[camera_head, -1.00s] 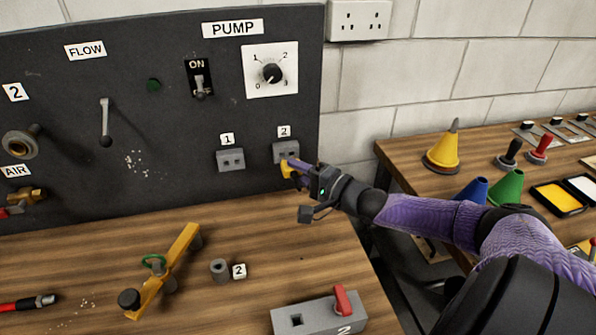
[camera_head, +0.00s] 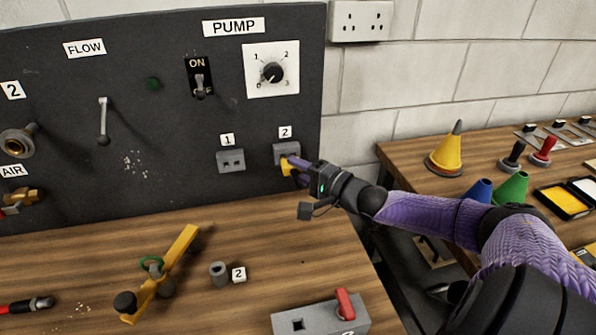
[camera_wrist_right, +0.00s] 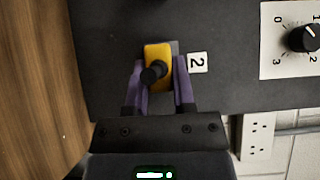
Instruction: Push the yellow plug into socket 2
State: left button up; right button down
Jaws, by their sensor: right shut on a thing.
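The yellow plug (camera_head: 288,165) is in my right gripper (camera_head: 293,167), right at the front of socket 2 (camera_head: 286,149) on the dark panel. In the right wrist view the yellow plug (camera_wrist_right: 158,62) with its black knob sits between the two purple fingers of the gripper (camera_wrist_right: 160,80), covering most of the grey socket. The "2" label (camera_wrist_right: 197,62) is beside it. I cannot tell how deep the plug sits, as its front is hidden. Socket 1 (camera_head: 231,160) is empty, to the left. My left gripper does not show.
The panel (camera_head: 170,130) also carries a dial (camera_head: 271,72), an ON switch (camera_head: 199,84) and a lever (camera_head: 103,120). A yellow bar tool (camera_head: 165,272), a grey ring (camera_head: 219,272) and a grey box with a red handle (camera_head: 320,313) lie on the bench. Cones (camera_head: 445,150) stand on the right bench.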

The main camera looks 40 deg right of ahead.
jog(key=shift+w+d+b, duration=0.15)
jog(key=shift+w+b, duration=0.15)
jog(key=shift+b, duration=0.2)
dwell(0.7)
jog(key=shift+w+d+f+b, duration=0.1)
jog(key=shift+w+b, duration=0.05)
jog(key=shift+b, duration=0.2)
jog(key=shift+w+d+b, duration=0.2)
jog(key=shift+w+b, duration=0.05)
jog(key=shift+b, duration=0.35)
jog(key=shift+c, duration=0.3)
grip_release()
jog(key=shift+w, duration=0.1)
jog(key=s+d+p, duration=0.1)
jog(key=s+p, duration=0.6)
jog(key=shift+d, duration=0.2)
